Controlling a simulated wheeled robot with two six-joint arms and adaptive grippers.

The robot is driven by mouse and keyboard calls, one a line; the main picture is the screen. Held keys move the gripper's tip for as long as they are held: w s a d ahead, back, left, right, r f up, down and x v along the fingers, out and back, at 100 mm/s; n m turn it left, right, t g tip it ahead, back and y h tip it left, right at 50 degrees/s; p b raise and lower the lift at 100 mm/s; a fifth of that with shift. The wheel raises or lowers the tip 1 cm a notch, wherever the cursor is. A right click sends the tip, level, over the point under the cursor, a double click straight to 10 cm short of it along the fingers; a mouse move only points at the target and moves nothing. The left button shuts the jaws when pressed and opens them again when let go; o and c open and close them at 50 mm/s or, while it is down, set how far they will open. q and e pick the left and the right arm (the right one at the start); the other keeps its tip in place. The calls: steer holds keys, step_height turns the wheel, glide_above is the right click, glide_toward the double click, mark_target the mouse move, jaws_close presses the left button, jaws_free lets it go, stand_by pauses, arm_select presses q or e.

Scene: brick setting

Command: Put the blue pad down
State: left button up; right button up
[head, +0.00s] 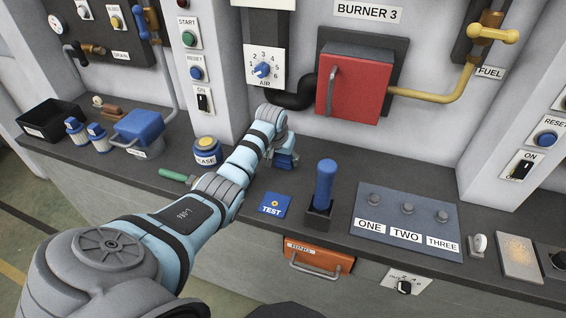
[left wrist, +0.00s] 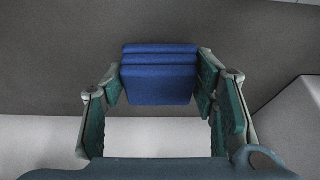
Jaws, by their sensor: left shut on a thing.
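The blue pad (head: 286,159) is in my left gripper (head: 282,148), above the dark bench top near the wall in the head view. In the left wrist view the blue pad (left wrist: 159,74) is a ribbed blue block between the two fingers of my left gripper (left wrist: 160,82), which are shut on its sides. I cannot tell whether the pad touches the bench. My right gripper is not in view.
A blue TEST card (head: 275,204) and a blue-handled tool in a dark holder (head: 320,205) are at the bench front. A jar (head: 206,150) stands left of my arm. A ONE-TWO-THREE panel (head: 407,220) lies right. Red BURNER 3 door (head: 352,85) is above.

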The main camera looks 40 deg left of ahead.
arm_select(q)
steer(key=shift+f, duration=0.65)
steer(key=shift+a, duration=0.1)
steer(key=shift+f, duration=0.15)
steer(key=shift+f, duration=0.2)
steer(key=o, duration=1.5)
steer(key=shift+s, duration=0.1)
steer(key=shift+o, duration=0.2)
steer(key=shift+f, duration=0.15)
